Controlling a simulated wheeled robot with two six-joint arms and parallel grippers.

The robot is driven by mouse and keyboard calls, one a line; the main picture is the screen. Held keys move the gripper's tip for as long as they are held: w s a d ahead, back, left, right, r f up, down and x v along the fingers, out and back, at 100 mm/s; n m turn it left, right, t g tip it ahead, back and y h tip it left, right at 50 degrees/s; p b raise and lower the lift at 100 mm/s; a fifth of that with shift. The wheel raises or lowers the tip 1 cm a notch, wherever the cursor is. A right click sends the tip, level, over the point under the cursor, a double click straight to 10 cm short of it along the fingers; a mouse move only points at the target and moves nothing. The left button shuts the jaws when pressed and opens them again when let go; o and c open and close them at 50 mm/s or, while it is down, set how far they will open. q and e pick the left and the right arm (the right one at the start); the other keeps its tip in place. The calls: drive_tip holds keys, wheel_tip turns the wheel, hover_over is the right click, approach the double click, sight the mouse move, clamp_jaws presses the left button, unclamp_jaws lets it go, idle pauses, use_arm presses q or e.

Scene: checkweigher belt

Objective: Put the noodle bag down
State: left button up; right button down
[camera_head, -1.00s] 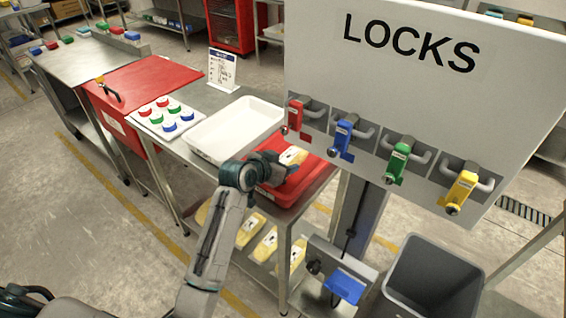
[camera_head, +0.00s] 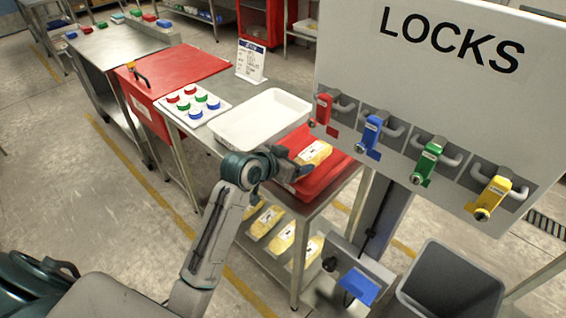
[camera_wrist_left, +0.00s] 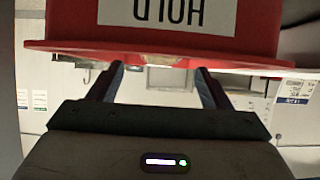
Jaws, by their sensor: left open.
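A yellow noodle bag (camera_head: 315,152) with a pale label lies in the red tray (camera_head: 325,182) at the end of the metal table. My left gripper (camera_head: 297,166) is at the tray's near left side, beside the bag, and partly covers the tray. In the left wrist view its fingers (camera_wrist_left: 160,72) are apart, with nothing gripped between them. That view also shows the red tray's wall (camera_wrist_left: 75,25) with an upside-down HOLD label. A thin pale yellow sliver, perhaps the bag, shows at the rim. My right gripper is not in view.
A white tray (camera_head: 262,122) stands left of the red one. More yellow bags (camera_head: 282,238) lie on the shelf below. The LOCKS board (camera_head: 440,90) with coloured padlocks rises close on the right. A grey bin (camera_head: 452,285) stands below it.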

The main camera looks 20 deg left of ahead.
use_arm(q)
drive_tip(key=v, duration=0.5)
drive_tip(key=shift+s+a+r, duration=0.1)
drive_tip(key=shift+s+r, duration=0.1)
drive_tip(key=shift+s, duration=0.15)
clamp_jaws()
idle(1.3)
